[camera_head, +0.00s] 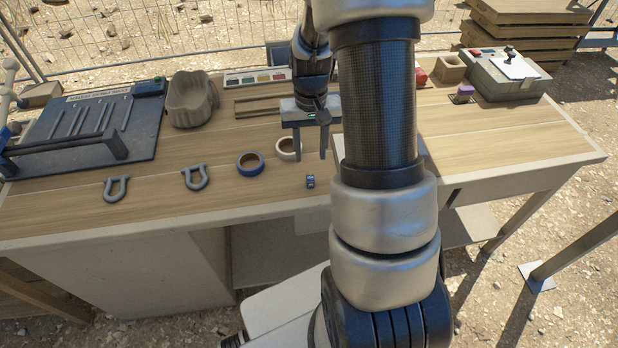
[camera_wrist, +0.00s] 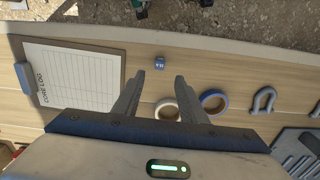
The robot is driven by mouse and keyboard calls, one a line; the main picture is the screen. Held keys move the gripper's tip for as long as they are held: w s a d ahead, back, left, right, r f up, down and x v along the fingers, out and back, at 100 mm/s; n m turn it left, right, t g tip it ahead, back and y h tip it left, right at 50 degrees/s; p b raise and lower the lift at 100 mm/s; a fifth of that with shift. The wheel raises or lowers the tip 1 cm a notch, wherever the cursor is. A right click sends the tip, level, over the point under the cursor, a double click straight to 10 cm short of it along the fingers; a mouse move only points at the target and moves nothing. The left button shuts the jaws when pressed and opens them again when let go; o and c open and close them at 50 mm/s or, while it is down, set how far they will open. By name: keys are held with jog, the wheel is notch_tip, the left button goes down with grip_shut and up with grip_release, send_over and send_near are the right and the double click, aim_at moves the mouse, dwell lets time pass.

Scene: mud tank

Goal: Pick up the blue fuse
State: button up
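The blue fuse (camera_head: 310,182) is a small dark blue block lying on the wooden tabletop near its front edge. In the wrist view the fuse (camera_wrist: 160,63) shows as a small blue block with pale marks, just beyond the gap between the fingertips. My gripper (camera_head: 311,156) is open and empty, with its fingers pointing down above the table, behind the fuse in the head view. The wrist view shows both fingers of my gripper (camera_wrist: 158,79) spread wide, with nothing between the tips. The fuse is clear of both fingers.
A blue tape roll (camera_head: 250,164) and a cream tape roll (camera_head: 288,148) lie left of the fuse. Two grey shackles (camera_head: 195,177) lie further left. A core log clipboard (camera_wrist: 75,75) lies on the fuse's other side. Bare wood surrounds the fuse.

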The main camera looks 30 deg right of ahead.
aim_at(310, 177)
notch_tip(310, 177, down, 10)
jog(key=shift+r, duration=0.15)
dwell(0.3)
grip_shut()
